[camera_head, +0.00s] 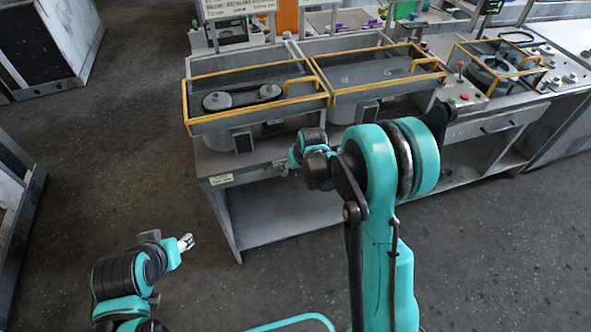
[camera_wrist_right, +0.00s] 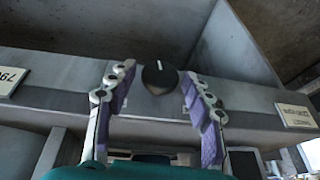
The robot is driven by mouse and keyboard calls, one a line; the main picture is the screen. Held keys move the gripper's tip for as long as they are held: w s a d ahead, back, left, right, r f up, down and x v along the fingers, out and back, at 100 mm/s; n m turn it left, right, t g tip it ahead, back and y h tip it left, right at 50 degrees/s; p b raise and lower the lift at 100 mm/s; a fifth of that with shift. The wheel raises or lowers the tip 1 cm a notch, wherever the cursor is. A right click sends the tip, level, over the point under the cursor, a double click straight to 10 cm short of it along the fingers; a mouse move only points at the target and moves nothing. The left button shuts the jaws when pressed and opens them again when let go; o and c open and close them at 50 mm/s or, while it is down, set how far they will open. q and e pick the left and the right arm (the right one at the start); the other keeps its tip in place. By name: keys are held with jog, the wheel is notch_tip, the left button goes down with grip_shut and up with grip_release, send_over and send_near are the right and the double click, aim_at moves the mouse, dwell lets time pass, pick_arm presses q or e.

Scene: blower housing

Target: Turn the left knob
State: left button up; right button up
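A round black knob (camera_wrist_right: 159,76) with a white pointer line sits on the front edge of the grey bench in the right wrist view. My right gripper (camera_wrist_right: 158,84) is open, with one purple-padded finger on each side of the knob and a visible gap to each. In the head view my right gripper (camera_head: 284,168) is at the front edge of the left bench, where I cannot make out the knob. My left gripper (camera_head: 186,242) is over the floor, away from the bench; its fingers are too small to judge.
The bench (camera_head: 222,166) carries yellow-railed housings, the left one (camera_head: 210,122) above my right gripper. Label plates (camera_wrist_right: 296,116) flank the knob. A second bench with a drawer (camera_head: 505,122) stands to the right. The floor around my left arm is clear.

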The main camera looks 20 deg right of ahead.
jog(key=c, duration=0.7)
jog(key=shift+c, duration=0.2)
jog(key=shift+y, duration=0.3)
jog(key=y+b, duration=0.2)
jog(key=y, duration=0.1)
jog(key=shift+d+f+m, duration=0.2)
jog(key=shift+d+m, duration=0.15)
jog(key=shift+m, duration=0.05)
jog(key=shift+d+m+y+b, duration=0.15)
jog(key=shift+m+y+b, duration=0.15)
jog(key=shift+y+b, duration=1.3)
jog(key=o, duration=1.2)
jog(key=shift+c, duration=0.2)
